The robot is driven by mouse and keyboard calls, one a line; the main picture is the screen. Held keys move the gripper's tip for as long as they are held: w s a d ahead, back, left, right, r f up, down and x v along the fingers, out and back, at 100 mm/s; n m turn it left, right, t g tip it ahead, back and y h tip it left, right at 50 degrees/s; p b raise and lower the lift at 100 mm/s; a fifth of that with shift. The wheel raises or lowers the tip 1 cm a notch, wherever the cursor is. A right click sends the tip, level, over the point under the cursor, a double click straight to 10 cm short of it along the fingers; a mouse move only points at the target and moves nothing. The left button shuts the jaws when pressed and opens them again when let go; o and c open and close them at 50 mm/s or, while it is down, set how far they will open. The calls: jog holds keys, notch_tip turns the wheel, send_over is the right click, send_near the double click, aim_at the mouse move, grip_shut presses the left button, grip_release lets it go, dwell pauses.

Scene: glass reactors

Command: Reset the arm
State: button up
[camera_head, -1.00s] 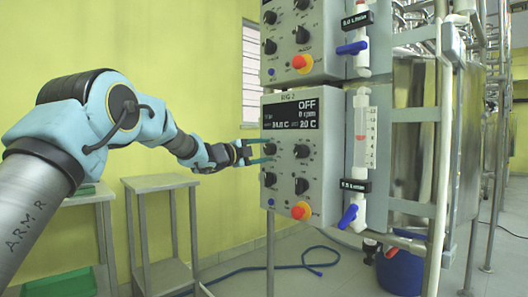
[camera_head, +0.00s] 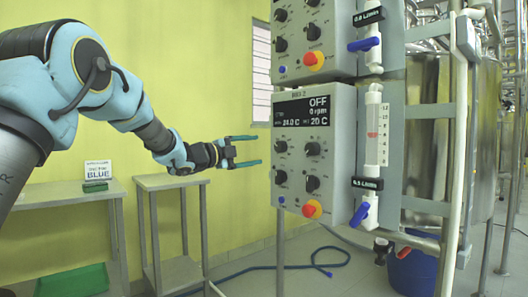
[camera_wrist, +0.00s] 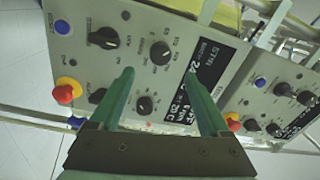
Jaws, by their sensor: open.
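My gripper (camera_head: 250,151) is open and empty, with its two green fingers apart. In the head view it is in the air left of the RIG 2 control panel (camera_head: 300,187), and a gap shows between the fingertips and the panel's front. The panel has several black knobs, a blue button, a red-and-yellow stop button and a display reading OFF. In the wrist view the gripper (camera_wrist: 160,95) faces the panel (camera_wrist: 119,60), with knobs seen between and beside the fingers.
A second panel (camera_head: 312,35) is above. A flow meter with blue valves (camera_head: 372,135) and pipework stand at the right. A blue hose (camera_head: 275,266) lies on the floor.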

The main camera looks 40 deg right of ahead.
jog(key=shift+a, duration=0.75)
jog(key=shift+w, duration=0.1)
jog(key=w+a+f+n+t+y, duration=0.45)
jog(key=w+a+n, duration=0.25)
jog(key=a, duration=0.3)
jog(key=w+a+f+n+t+y, duration=0.3)
jog(key=w+a+f+n+t, duration=0.25)
jog(key=w+a+n, duration=0.35)
jog(key=s+a+f+n+y, duration=0.2)
jog(key=a+f+n+y, duration=0.25)
jog(key=a, duration=0.65)
jog(key=s+a+f+n+y, duration=0.25)
jog(key=a+f, duration=0.35)
jog(key=a, duration=0.6)
jog(key=s+a+f+n+g+y, duration=0.2)
jog(key=s+a+f+n+g, duration=0.25)
jog(key=s+a, duration=0.5)
jog(key=s+a+f+n+g+y, duration=0.3)
jog(key=s+a+n, duration=0.35)
jog(key=s, duration=0.55)
notch_tip(320, 180, up, 22)
jog(key=h+p, duration=0.1)
jog(key=p, duration=2.2)
jog(key=shift+w+f+m, duration=0.15)
jog(key=shift+w+m, duration=0.05)
jog(key=shift+m, duration=0.2)
